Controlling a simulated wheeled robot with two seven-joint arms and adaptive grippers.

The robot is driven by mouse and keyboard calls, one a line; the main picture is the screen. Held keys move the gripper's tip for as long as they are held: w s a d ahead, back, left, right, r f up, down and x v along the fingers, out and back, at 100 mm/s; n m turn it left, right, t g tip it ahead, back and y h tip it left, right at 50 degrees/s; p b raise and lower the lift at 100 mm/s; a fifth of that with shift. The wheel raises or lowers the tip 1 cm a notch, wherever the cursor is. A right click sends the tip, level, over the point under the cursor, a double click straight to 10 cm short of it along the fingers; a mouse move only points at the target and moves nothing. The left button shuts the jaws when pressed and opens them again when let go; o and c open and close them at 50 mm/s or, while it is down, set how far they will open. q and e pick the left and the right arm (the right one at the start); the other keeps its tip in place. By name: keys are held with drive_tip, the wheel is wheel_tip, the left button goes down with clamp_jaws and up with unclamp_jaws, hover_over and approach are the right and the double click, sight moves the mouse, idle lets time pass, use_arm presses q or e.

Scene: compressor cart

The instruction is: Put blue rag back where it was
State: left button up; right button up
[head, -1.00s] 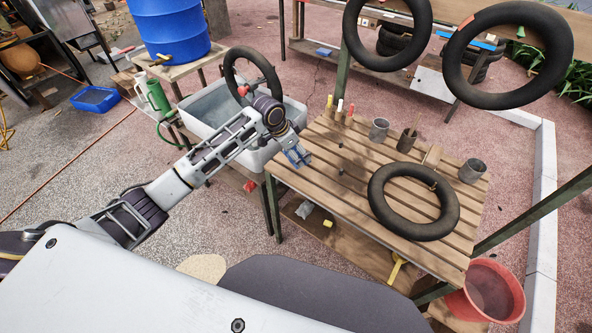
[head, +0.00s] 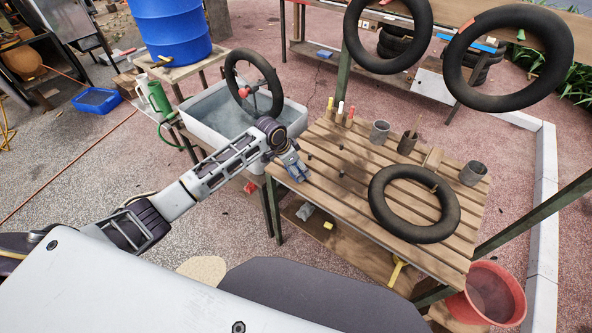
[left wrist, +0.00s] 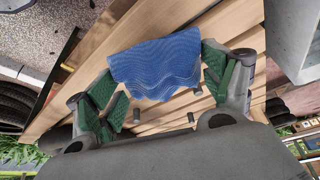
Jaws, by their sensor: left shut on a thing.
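The blue rag (left wrist: 157,68) is a crumpled cloth between the green-padded fingers of my left gripper (left wrist: 168,84) in the left wrist view. The gripper is shut on it. In the head view my left gripper (head: 294,167) is at the left end of the slatted wooden table (head: 345,190), with a small bit of the rag (head: 298,174) showing under it. Whether the rag touches the slats I cannot tell. My right gripper is not in view.
Small dark pegs (head: 341,171) stand on the slats. A black tire (head: 388,215), grey cans (head: 379,130) and coloured-handled tools (head: 340,108) are on the table. A water tub (head: 205,133) with a wheel stands behind left. A red bucket (head: 490,290) is at right.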

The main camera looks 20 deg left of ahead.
use_arm(q)
drive_tip(key=shift+f, duration=1.25)
drive_tip(key=o, duration=0.7)
drive_tip(key=shift+c, duration=0.2)
drive_tip(key=shift+o, duration=1.3)
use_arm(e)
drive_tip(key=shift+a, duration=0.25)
use_arm(q)
drive_tip(key=shift+a+r, duration=0.1)
drive_tip(key=shift+r, duration=0.15)
drive_tip(key=shift+s+a+r, duration=0.15)
drive_tip(key=shift+s+r, duration=0.05)
drive_tip(key=shift+r, duration=0.4)
drive_tip(key=v, duration=1)
drive_tip(key=shift+r, duration=0.2)
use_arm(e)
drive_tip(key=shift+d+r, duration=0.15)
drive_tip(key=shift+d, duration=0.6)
